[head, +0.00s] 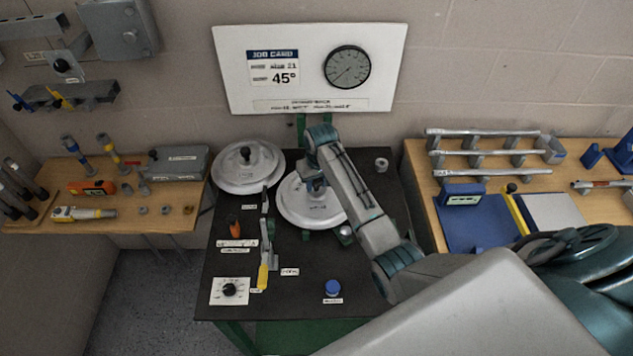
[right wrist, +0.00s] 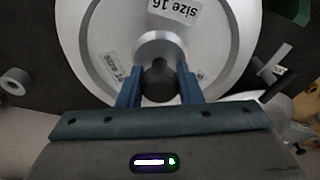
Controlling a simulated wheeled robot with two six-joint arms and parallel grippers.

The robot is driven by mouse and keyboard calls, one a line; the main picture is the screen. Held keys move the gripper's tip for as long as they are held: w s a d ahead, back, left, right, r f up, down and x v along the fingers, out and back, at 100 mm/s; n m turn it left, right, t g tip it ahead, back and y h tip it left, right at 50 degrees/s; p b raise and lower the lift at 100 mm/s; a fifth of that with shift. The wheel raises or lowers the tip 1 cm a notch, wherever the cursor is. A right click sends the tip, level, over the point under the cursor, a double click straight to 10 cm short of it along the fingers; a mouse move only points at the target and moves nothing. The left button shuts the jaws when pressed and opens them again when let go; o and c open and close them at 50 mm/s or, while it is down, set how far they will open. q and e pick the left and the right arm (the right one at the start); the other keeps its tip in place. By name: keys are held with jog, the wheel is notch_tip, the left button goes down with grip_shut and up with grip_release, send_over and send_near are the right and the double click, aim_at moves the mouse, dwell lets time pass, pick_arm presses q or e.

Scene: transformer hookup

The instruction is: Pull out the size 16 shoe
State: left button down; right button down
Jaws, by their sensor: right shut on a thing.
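The size 16 shoe (head: 308,212) is a round silver disc with a dark knob at its centre. It is at the dark bench's back middle, partly hidden by my right arm. Its "size 16" label reads clearly in the right wrist view (right wrist: 205,50). My right gripper (head: 316,186) is over the disc's centre and shut on the dark knob, with its two blue fingers (right wrist: 160,88) on either side. I cannot tell whether the disc is raised off its seat. My left gripper is not in view.
A second silver disc (head: 247,168) sits close to the left. A yellow-handled lever (head: 264,250), a dial (head: 229,290) and a blue button (head: 333,288) are on the bench (head: 290,318). A job card board (head: 310,95) with a gauge stands behind. Side tables hold tools.

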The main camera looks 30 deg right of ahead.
jog(key=shift+r, duration=1.75)
jog(key=shift+r, duration=2.5)
